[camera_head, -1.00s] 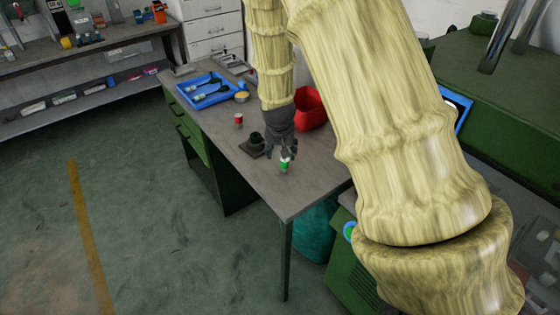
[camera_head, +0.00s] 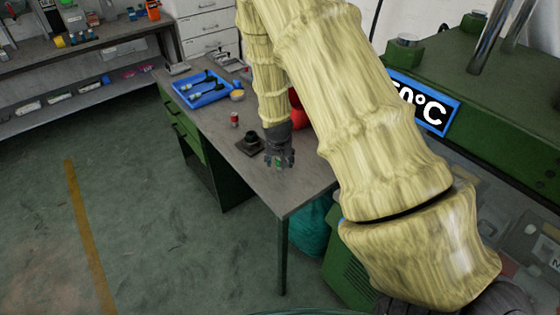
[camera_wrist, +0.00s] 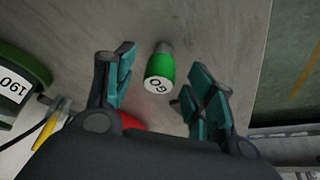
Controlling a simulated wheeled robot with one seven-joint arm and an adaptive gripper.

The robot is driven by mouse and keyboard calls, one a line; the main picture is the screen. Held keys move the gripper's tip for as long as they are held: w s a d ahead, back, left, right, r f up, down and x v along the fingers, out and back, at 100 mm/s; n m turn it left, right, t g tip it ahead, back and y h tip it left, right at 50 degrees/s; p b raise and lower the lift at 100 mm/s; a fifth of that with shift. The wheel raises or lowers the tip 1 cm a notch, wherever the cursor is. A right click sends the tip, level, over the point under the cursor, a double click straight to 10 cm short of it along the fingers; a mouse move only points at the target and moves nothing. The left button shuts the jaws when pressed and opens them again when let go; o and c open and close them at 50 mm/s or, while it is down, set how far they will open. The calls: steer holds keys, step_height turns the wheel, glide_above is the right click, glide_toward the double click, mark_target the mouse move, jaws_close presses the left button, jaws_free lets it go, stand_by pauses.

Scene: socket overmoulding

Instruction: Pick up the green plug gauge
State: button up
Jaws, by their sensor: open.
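In the head view only a small bit of green (camera_head: 278,163) shows between the fingertips. My gripper (camera_head: 280,161) is low over the table's near part. In the wrist view my gripper (camera_wrist: 152,78) is open, one teal-padded finger on each side of the gauge, with gaps on both sides. I see no contact.
A dark block with a round post (camera_head: 251,141) stands close left of my gripper. A red-and-white piece (camera_head: 234,119) stands farther back. A blue tray (camera_head: 203,90) lies at the back left. A red bin (camera_head: 297,112) is partly hidden behind my arm.

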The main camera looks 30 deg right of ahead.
steer(key=shift+x, duration=1.1)
steer(key=shift+c, duration=0.3)
steer(key=c, duration=1.2)
steer(key=shift+o, duration=0.2)
